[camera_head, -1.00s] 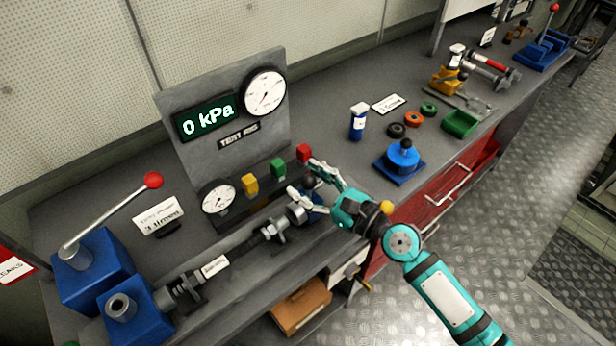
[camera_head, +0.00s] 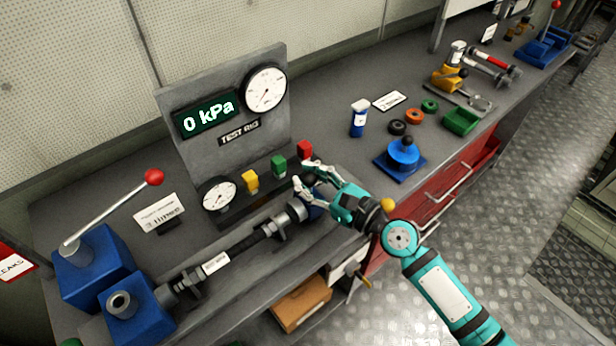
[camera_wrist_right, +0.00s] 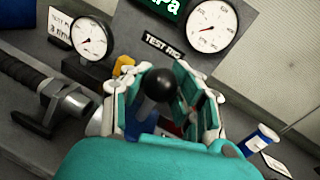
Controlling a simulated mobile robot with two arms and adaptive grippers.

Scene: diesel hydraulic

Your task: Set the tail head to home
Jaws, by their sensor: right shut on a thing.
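The tail head (camera_head: 313,209) is a blue block at the right end of the test rig, largely covered by my gripper in the head view. A dark lever with a black ball knob (camera_wrist_right: 158,84) rises from it. My right gripper (camera_head: 303,175) reaches in from the right, its fingers shut around the knob. In the right wrist view the knob stands between the two fingers, with a bit of blue (camera_wrist_right: 142,118) below. My left gripper is not in view.
A cylinder rod (camera_head: 245,245) lies left, ending near a blue pump block (camera_head: 140,312). A blue fixture (camera_head: 403,155) and coloured rings sit right.

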